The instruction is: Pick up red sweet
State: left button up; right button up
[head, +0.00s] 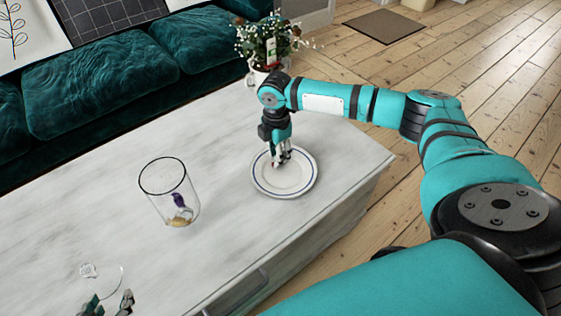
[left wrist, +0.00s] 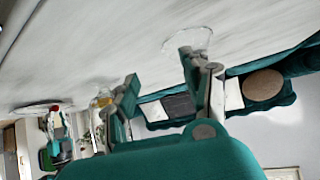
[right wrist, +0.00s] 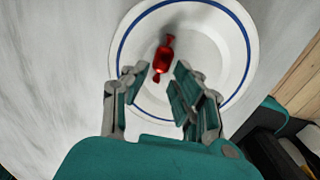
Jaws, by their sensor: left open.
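The red sweet (right wrist: 163,58) is a wrapped candy lying on a white plate with a blue ring (right wrist: 236,62). In the right wrist view it lies just ahead of my right gripper (right wrist: 156,82), roughly in line with the gap between its fingers. That gripper is open and empty. In the head view my right gripper (head: 281,157) points down over the plate (head: 300,188) and mostly hides the sweet. My left gripper (head: 108,304) is open and empty, low over the near left of the table, also seen in the left wrist view (left wrist: 158,70).
A clear glass jar (head: 170,193) with purple and yellow items stands left of the plate on the pale table (head: 220,130). A clear round glass piece (head: 90,271) lies near my left gripper. A potted plant (head: 268,50) and green sofa (head: 100,75) are behind.

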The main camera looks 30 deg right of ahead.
jog(key=shift+f, duration=1)
jog(key=c, duration=0.4)
pick_arm(q)
jog(key=w+r+t, duration=0.1)
jog(key=w+d+r+t, duration=0.1)
jog(key=shift+w+r, duration=0.25)
jog(key=shift+w, duration=0.05)
jog(key=shift+s, duration=0.1)
pick_arm(e)
jog(key=shift+r, duration=0.2)
